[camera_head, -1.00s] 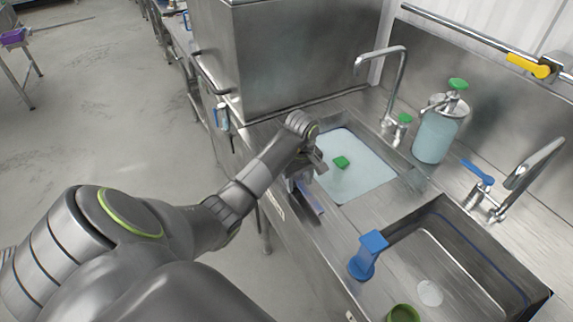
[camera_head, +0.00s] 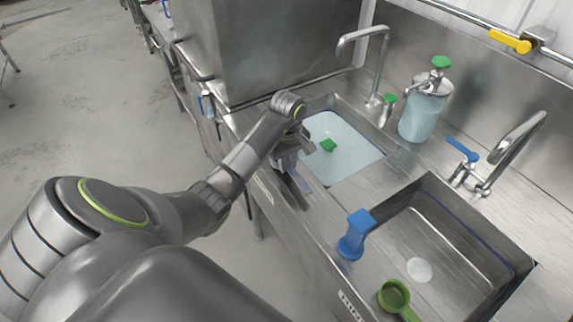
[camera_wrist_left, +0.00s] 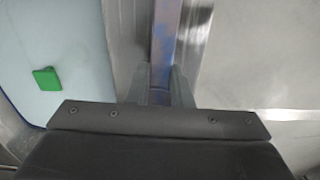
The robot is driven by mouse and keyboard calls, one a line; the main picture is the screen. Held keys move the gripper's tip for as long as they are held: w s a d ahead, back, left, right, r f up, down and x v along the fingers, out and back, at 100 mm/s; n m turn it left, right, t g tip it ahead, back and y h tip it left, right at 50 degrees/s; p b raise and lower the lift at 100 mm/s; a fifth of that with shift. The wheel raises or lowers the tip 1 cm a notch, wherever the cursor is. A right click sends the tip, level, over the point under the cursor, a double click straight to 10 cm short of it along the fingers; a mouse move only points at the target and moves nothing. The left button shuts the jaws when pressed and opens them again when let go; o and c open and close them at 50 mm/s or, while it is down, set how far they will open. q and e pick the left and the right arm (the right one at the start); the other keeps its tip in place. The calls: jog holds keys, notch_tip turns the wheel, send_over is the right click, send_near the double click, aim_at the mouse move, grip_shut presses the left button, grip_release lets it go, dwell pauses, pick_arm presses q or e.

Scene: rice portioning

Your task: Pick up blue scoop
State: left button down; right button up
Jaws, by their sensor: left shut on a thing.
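My left gripper (camera_head: 288,160) is low at the left front edge of the steel counter, beside the water-filled basin. It is shut on a narrow blue-purple strip (camera_wrist_left: 166,40), which runs up between the fingers in the left wrist view. The strip also shows below the gripper in the head view (camera_head: 301,181); its full shape is hidden, so I cannot tell whether it is a scoop. A separate blue object with a square top (camera_head: 356,235) stands on the counter's front edge, right of the gripper and apart from it. My right gripper is not in view.
A green scoop (camera_head: 394,296) lies near the front edge. The water basin (camera_head: 345,165) holds a small green block (camera_head: 328,145). An empty sink (camera_head: 465,245) is at the right. A soap bottle (camera_head: 419,118) and taps stand behind; a steel cabinet (camera_head: 270,45) is at the back left.

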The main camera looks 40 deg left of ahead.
aim_at(288, 165)
pick_arm(q)
jog(key=shift+r+b, duration=0.3)
jog(key=shift+r, duration=0.45)
notch_tip(288, 165, up, 6)
jog(key=p, duration=0.5)
jog(key=shift+r+p, duration=0.75)
jog(key=shift+p, duration=0.25)
